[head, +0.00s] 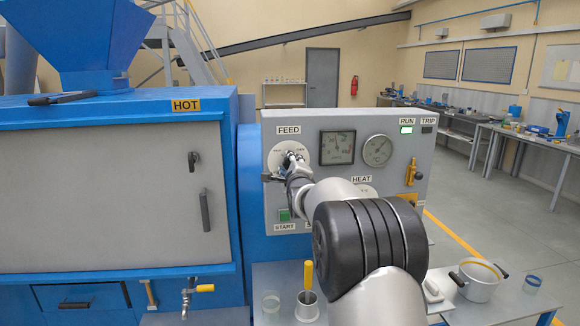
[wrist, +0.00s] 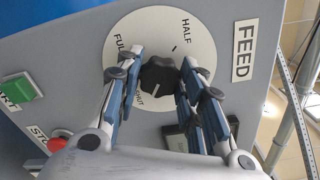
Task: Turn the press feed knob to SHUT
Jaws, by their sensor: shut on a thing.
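The feed knob (wrist: 158,75) is black and sits at the middle of a white round dial (wrist: 190,30) marked FULL, HALF and SHUT. The dial (head: 274,160) also shows on the grey panel under the FEED label in the head view. My gripper (wrist: 161,65) has one finger on each side of the knob and is shut on it. In the head view my gripper (head: 292,158) covers the knob.
Two gauges (head: 337,147) are right of the dial. A green START button (head: 284,215) is below it, and a red stop button (wrist: 60,142) shows in the wrist view. The blue press marked HOT (head: 110,195) stands at the left. A pot (head: 478,282) is on the bench at lower right.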

